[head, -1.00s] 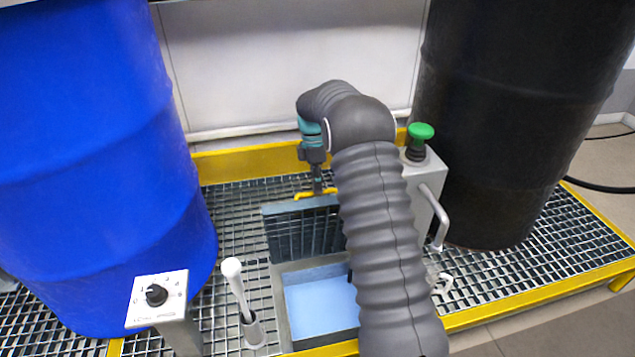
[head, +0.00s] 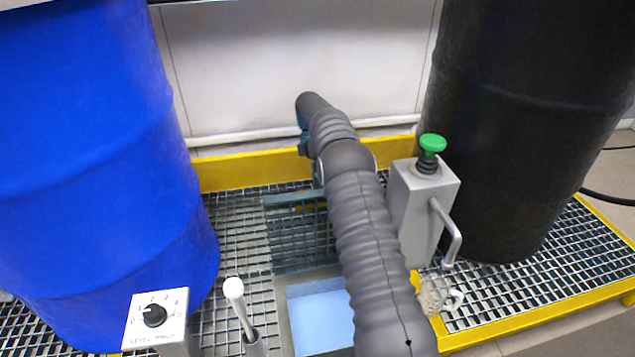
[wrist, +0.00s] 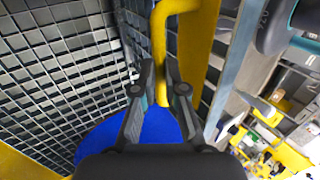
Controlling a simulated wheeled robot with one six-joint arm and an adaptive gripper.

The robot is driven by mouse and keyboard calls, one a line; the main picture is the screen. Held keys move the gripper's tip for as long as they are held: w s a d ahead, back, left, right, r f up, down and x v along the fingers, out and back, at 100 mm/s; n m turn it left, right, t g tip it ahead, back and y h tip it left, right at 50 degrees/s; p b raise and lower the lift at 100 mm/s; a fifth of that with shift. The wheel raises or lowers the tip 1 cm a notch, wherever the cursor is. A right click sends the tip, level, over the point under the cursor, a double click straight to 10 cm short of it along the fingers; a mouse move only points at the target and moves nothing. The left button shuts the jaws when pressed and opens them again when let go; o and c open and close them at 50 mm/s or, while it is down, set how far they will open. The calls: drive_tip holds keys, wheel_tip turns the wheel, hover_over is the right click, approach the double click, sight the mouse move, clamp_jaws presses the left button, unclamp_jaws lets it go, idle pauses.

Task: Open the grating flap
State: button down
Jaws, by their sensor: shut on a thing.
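The grating flap (head: 298,240) stands hinged at the back of the square opening (head: 318,318) in the deck, swung up and leaning back away from me. Its yellow handle (head: 310,207) shows only partly at its far edge, beside my arm. In the wrist view the yellow handle (wrist: 158,35) runs between the fingers of my gripper (wrist: 160,82), which is shut on it. In the head view my arm hides the fingers and the flap's right side. The opening shows a light blue inside.
A blue drum (head: 100,150) stands left and a black drum (head: 530,120) right. A grey box with a green button (head: 432,144) and bar handle is close right of my arm. A white-knobbed lever (head: 234,290) and a dial panel (head: 155,315) stand front left. A clear mug (head: 435,295) stands right.

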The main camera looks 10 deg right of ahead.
drive_tip(key=shift+f, duration=1.2)
drive_tip(key=c, duration=1.5)
unclamp_jaws()
drive_tip(key=o, duration=0.3)
drive_tip(key=shift+w+f, duration=0.1)
drive_tip(key=shift+f, duration=0.15)
drive_tip(key=shift+r, duration=0.5)
